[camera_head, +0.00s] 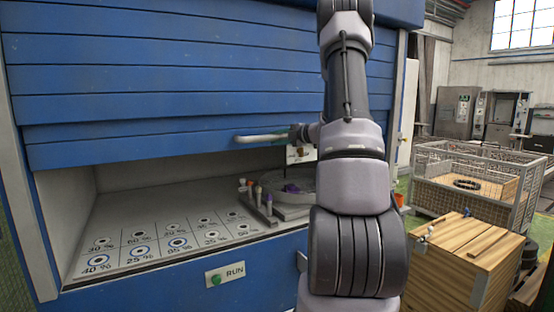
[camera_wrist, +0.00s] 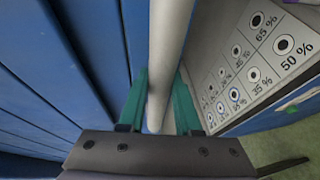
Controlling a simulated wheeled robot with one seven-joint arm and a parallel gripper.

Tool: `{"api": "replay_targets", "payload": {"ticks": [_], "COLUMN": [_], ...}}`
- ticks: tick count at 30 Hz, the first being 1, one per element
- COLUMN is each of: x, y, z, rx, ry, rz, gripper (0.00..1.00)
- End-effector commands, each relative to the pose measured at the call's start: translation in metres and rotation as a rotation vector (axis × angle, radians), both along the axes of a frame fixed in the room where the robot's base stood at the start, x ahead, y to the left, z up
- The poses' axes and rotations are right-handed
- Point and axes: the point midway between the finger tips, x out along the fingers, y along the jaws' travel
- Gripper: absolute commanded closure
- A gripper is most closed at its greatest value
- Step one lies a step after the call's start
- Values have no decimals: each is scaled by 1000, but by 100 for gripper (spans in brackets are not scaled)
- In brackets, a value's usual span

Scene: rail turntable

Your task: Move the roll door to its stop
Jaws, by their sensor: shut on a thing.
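The blue slatted roll door (camera_head: 190,75) covers the upper part of the cabinet front, and its lower edge hangs above an open gap. A pale bar handle (camera_head: 262,138) runs along the door near that edge. My gripper (camera_head: 300,133) is at the handle's right part and is partly hidden by my arm. In the wrist view my gripper (camera_wrist: 160,108) has its green fingers on both sides of the handle (camera_wrist: 168,50), shut on it. The door's blue slats (camera_wrist: 50,70) fill the left of the wrist view.
Inside the cabinet, a work surface (camera_head: 110,222) has labelled round holes. A round turntable (camera_head: 300,187) and a small rack with coloured pegs (camera_head: 260,205) stand behind my arm. A green RUN button (camera_head: 215,280) is below. A wooden crate (camera_head: 455,262) and a wire cage (camera_head: 480,165) stand right.

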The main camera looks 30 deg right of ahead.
Motion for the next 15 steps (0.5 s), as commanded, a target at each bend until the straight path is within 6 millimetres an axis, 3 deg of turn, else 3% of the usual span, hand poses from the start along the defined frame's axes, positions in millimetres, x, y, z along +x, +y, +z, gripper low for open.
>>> {"api": "replay_targets", "payload": {"ticks": [1, 6, 15], "x": [0, 0, 1], "y": [-1, -1, -1], "z": [12, 31, 39], "rx": [-3, -2, -1], "ry": [-7, -4, -4], "rz": [0, -2, -2], "gripper": [100, 100, 100]}}
